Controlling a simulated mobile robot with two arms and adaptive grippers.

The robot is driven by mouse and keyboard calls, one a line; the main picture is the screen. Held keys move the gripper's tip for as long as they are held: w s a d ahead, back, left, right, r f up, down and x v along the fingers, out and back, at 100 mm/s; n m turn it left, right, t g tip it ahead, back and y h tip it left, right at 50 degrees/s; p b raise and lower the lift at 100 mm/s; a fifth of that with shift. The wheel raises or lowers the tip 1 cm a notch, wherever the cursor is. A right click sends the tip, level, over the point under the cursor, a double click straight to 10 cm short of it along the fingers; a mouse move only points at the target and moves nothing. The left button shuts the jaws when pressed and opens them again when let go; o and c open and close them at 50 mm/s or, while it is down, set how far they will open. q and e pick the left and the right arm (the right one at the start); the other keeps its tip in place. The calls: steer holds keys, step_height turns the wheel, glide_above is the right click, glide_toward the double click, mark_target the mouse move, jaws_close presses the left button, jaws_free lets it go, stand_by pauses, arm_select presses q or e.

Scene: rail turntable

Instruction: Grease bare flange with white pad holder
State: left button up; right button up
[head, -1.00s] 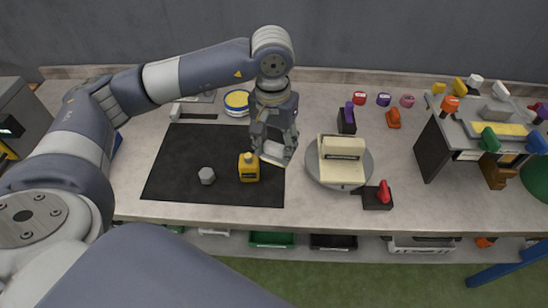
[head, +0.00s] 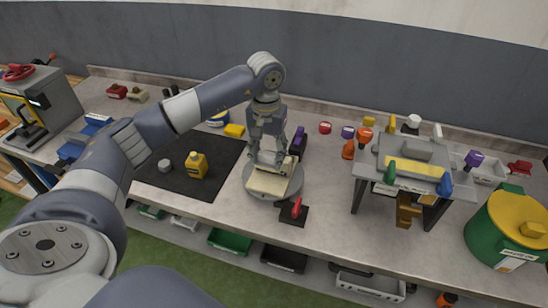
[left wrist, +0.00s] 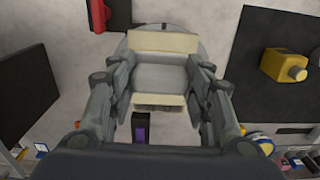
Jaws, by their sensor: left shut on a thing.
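The cream rail piece (head: 268,186) sits on the round grey turntable (head: 258,193). In the left wrist view its two cream flanges show, the far one (left wrist: 163,41) bare and the near one partly hidden. My left gripper (head: 266,158) is over the turntable, pointing down. It is shut on the pale grey-white pad holder (left wrist: 160,78), which spans between the fingers and lies over the middle of the rail piece. I cannot tell whether the pad touches a flange. My right gripper is not in view.
A yellow bottle (head: 196,165) and a grey nut (head: 165,165) are on the black mat. A purple-topped black holder (head: 298,143) stands close behind the turntable, a red-handled tool (head: 296,209) in front. A rack (head: 405,165) and green drum (head: 505,232) are at right.

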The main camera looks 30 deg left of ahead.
mark_target(265, 162)
arm_select(q)
steer(key=shift+a+f+b, duration=0.25)
steer(key=shift+f+b, duration=0.1)
steer(key=shift+f, duration=0.45)
steer(key=shift+a+f+b, duration=0.2)
steer(key=shift+f+b, duration=0.15)
steer(key=shift+f, duration=0.45)
step_height(265, 162, down, 4)
steer(key=b, duration=0.3)
steer(key=shift+d, duration=0.15)
steer(key=shift+f+b, duration=0.35)
steer(key=shift+b, duration=0.1)
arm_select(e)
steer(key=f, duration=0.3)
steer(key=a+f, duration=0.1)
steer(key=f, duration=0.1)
arm_select(q)
steer(key=shift+r, duration=0.1)
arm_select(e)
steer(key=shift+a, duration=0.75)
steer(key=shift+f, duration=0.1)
